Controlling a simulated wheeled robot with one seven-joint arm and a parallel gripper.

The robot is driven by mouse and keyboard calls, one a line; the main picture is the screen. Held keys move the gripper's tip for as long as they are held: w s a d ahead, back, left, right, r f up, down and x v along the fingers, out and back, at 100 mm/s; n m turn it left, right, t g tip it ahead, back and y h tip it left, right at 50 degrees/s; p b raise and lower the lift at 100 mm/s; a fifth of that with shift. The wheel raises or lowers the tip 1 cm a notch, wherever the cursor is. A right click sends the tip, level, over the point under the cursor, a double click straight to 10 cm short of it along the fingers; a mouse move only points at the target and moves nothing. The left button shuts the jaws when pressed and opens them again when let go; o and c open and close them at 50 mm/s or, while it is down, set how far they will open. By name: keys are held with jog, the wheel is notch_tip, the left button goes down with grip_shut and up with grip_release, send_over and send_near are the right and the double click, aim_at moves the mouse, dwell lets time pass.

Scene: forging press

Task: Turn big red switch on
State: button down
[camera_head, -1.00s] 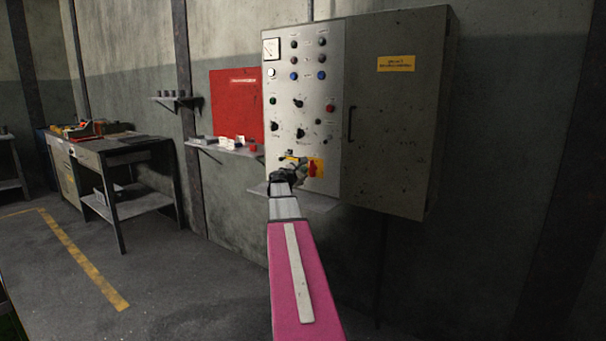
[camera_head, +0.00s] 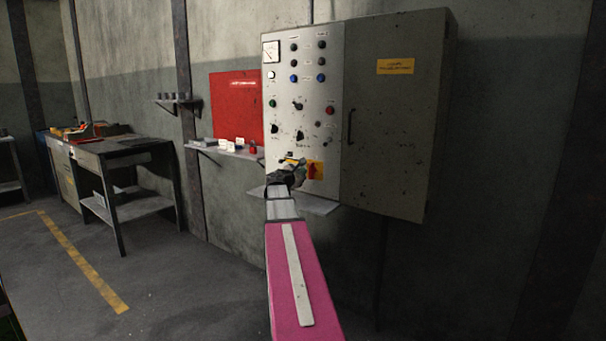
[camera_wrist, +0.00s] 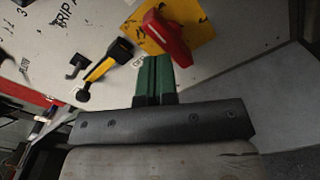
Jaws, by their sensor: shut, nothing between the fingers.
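The big red switch (camera_head: 311,171) is a red handle on a yellow plate, low on the grey control panel. In the wrist view the red switch (camera_wrist: 168,38) lies diagonally across its yellow plate (camera_wrist: 196,17). My gripper (camera_head: 300,166) is at the left side of the switch in the head view and hides part of that area. In the wrist view the green fingers of my gripper (camera_wrist: 153,62) are together, with nothing between them. Their tips are right beside the red handle; I cannot tell whether they touch it.
The control panel (camera_head: 330,100) carries several knobs and lamps, with a closed grey cabinet door (camera_head: 392,130) to the right. A yellow-and-black part (camera_wrist: 108,62) is left of my fingers. A small shelf (camera_head: 318,205) is below the panel. A workbench (camera_head: 118,155) stands at far left.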

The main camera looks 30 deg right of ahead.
jog(key=v, duration=0.5)
jog(key=shift+w+a+f, duration=0.1)
jog(key=shift+w+a, duration=0.1)
jog(key=shift+a, duration=0.2)
jog(key=s+a+f+m+g+y, duration=0.2)
jog(key=s+a+f+m+y, duration=0.25)
jog(key=a+f, duration=0.65)
jog(key=s+a+f+m+g+y, duration=0.1)
jog(key=s+a+f+m+y, duration=0.35)
jog(key=a+f, duration=0.65)
jog(key=s+a+f+m+g+y, duration=0.2)
jog(key=s+a+f+m+y, duration=0.1)
jog(key=s+a+f, duration=0.3)
jog(key=s+a+f+m+g+y, duration=0.1)
jog(key=s+a+f+m+y, duration=0.3)
jog(key=s+a+f, duration=0.3)
jog(key=a+f, duration=0.3)
jog(key=a, duration=0.2)
jog(key=shift+s+a+g+y, duration=0.25)
jog(key=shift+a+g+y, duration=0.05)
jog(key=shift+g, duration=0.1)
